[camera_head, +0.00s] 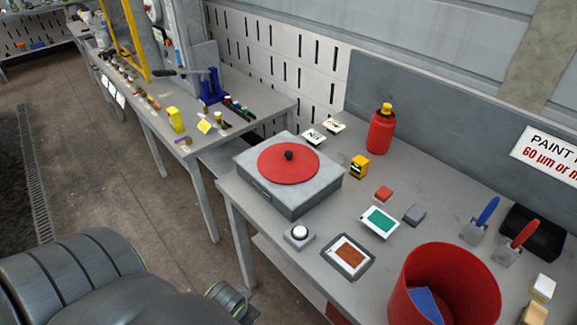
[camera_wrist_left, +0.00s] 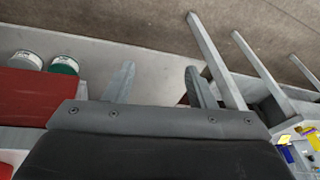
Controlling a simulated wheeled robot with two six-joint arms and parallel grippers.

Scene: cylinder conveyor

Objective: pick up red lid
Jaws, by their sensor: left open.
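The red lid (camera_head: 275,168) is a flat round disc with a dark knob at its centre. It lies on top of a square grey box (camera_head: 292,202) on the near workbench in the head view. My left gripper (camera_wrist_left: 160,75) shows in the left wrist view with its two fingers spread apart and nothing between them. The lid cannot be made out in that view. My left gripper itself is not seen in the head view, where only grey parts of my arm show at the lower left. My right gripper is in neither view.
On the workbench (camera_head: 340,200), a white button (camera_head: 299,233) sits before the box. A red bottle (camera_head: 381,133), yellow device (camera_head: 359,167) and red bin (camera_head: 447,262) stand to its right. Another bench (camera_head: 262,103) lies behind left. Floor (camera_head: 110,190) is clear at left.

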